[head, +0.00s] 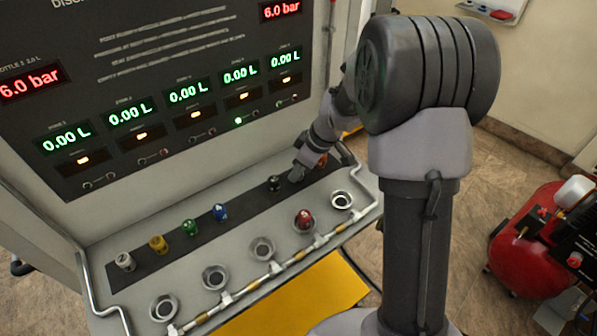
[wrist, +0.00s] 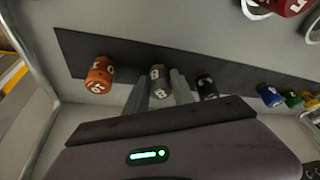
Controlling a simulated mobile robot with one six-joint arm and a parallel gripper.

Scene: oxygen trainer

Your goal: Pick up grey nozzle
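The grey nozzle (wrist: 158,82), with a pale mark on it, stands on the dark strip in the wrist view. My gripper (wrist: 159,88) has one finger on each side of it, with narrow gaps seeming to show between fingers and nozzle. The gripper looks open around it. In the head view my gripper (head: 297,173) is low at the right part of the strip, and it largely hides the grey nozzle there.
A black nozzle (wrist: 206,88) stands close right of my fingers and an orange nozzle (wrist: 99,77) to the left. Blue (head: 220,212), green (head: 189,227), yellow (head: 158,244) and whitish (head: 125,261) nozzles stand farther along. A red nozzle (head: 304,219) sits in a front-row holder.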

